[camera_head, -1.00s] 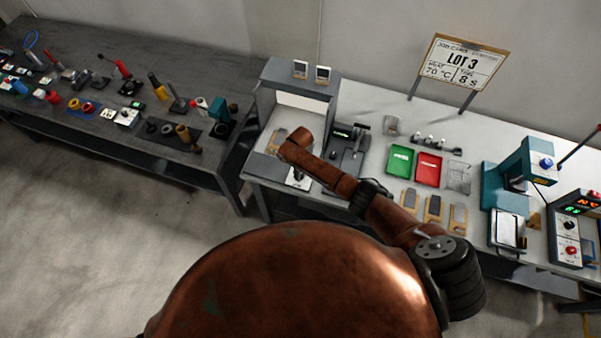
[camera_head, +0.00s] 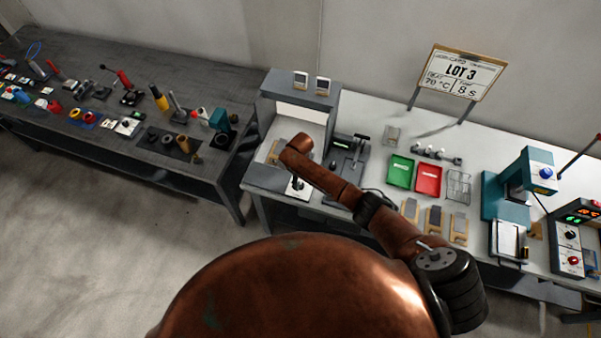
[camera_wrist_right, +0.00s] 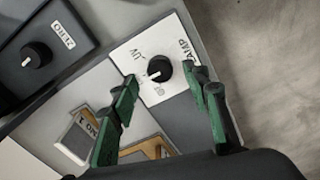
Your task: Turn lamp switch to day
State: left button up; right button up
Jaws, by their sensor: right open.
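The lamp switch is a black round knob (camera_wrist_right: 160,68) on a white plate (camera_wrist_right: 130,52) marked LAMP and UV in the right wrist view. A second mark by the knob is too small to read surely. The knob's white pointer faces the lower left; I cannot tell which mark it meets. My right gripper (camera_wrist_right: 160,77) is open, its green fingers on either side of the knob, with no clear contact. My left gripper is out of view.
A dark box with a ZERO knob (camera_wrist_right: 36,55) stands beside the switch plate. A tan-framed piece (camera_wrist_right: 82,138) lies near the left finger. The grey booth (camera_head: 300,88) rises behind; green (camera_head: 400,171) and red (camera_head: 428,179) trays lie to the right.

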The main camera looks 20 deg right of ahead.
aim_at(301, 185)
notch_tip(301, 185, up, 9)
jog(key=shift+r, duration=0.15)
dwell(0.6)
